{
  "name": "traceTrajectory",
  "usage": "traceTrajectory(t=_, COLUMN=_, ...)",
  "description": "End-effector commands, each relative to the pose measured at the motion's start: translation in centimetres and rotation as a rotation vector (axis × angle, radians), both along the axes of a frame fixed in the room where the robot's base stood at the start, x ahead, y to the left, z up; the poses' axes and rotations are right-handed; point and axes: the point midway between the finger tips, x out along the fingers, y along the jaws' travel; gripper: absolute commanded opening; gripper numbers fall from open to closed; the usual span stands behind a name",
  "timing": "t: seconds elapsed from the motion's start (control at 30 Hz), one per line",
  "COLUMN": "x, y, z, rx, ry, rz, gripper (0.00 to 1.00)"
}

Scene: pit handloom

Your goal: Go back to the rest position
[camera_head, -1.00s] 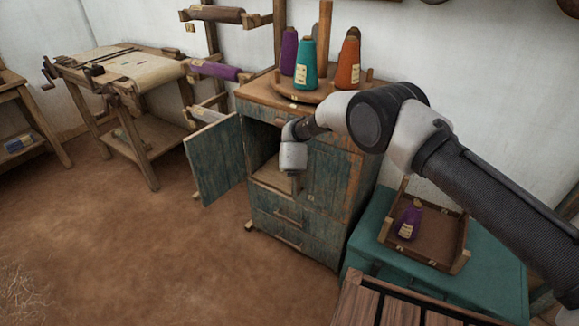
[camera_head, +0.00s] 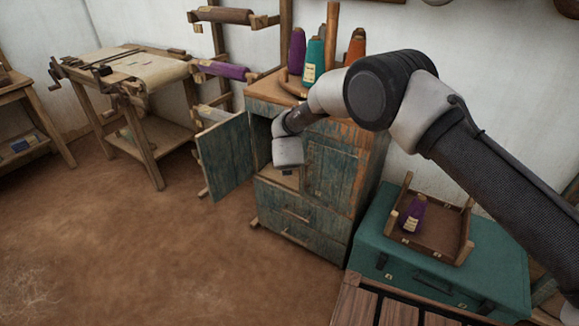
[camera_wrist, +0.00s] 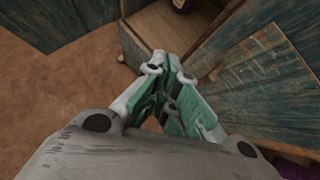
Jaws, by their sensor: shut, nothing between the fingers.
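My gripper (camera_wrist: 165,62) is shut and empty in the wrist view, its greenish fingers meeting in front of the open compartment. In the head view my gripper (camera_head: 287,170) hangs before the cabinet, pointing down, with its fingers mostly hidden by the wrist housing. The blue-green wooden cabinet (camera_head: 335,165) stands in the middle, its left door (camera_head: 225,160) swung open.
Purple (camera_head: 297,52), teal (camera_head: 313,62) and orange (camera_head: 356,47) cones stand on the cabinet top, close behind my arm. A teal chest (camera_head: 390,240) carries a wooden tray (camera_head: 440,228) with a purple cone (camera_head: 413,214). A work table (camera_head: 135,70) stands left. The floor at front left is clear.

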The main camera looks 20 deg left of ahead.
Motion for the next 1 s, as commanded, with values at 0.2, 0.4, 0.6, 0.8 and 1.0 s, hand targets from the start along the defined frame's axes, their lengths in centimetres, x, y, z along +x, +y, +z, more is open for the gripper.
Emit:
traceTrajectory(t=0.2, x=-1.8, y=0.3, z=1.9, rx=0.001, ry=0.0, rz=0.001, gripper=0.0)
traceTrajectory(t=0.4, x=-2.1, y=0.3, z=2.1, rx=-0.006, ry=-0.003, rz=0.006, gripper=0.0)
traceTrajectory(t=0.6, x=-2.9, y=1.9, z=2.1, rx=-0.097, ry=-0.06, rz=0.238, gripper=0.0)
traceTrajectory(t=0.8, x=-8.4, y=0.6, z=-1.4, rx=-0.352, ry=-0.183, rz=0.883, gripper=0.0)
traceTrajectory(t=1.0, x=-12.1, y=-4.7, z=3.7, rx=-0.522, ry=-0.359, rz=1.489, gripper=0.0)
